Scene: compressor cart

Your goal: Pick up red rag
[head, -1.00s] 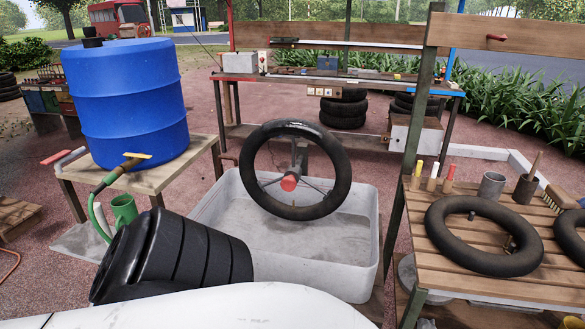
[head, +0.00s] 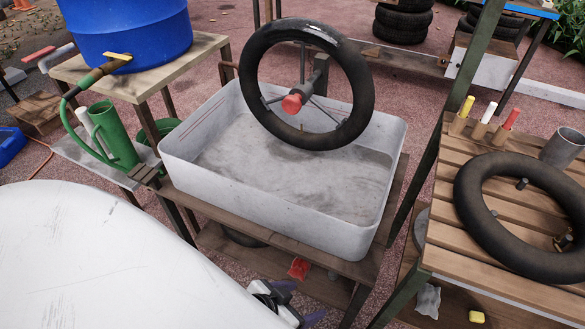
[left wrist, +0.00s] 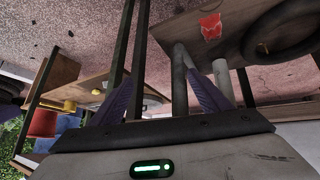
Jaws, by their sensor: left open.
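The red rag (head: 299,268) is a small crumpled piece on the low wooden shelf (head: 262,262) under the white tub. In the left wrist view the rag (left wrist: 211,26) lies flat on that board, beyond my fingers. My left gripper (head: 299,301) shows at the bottom of the head view, close to the shelf's front edge and just in front of the rag, apart from it. Its purple fingers are spread with nothing between them, as the left wrist view also shows (left wrist: 160,92). My right gripper is in neither view.
The white tub (head: 290,205) stands above the shelf, with a wheel (head: 365,95) held over it. A dark ring (head: 243,237) lies on the shelf left of the rag. The slatted table (head: 440,215) on the right holds an inner tube (head: 470,205). A table leg (head: 355,305) stands close right of my gripper.

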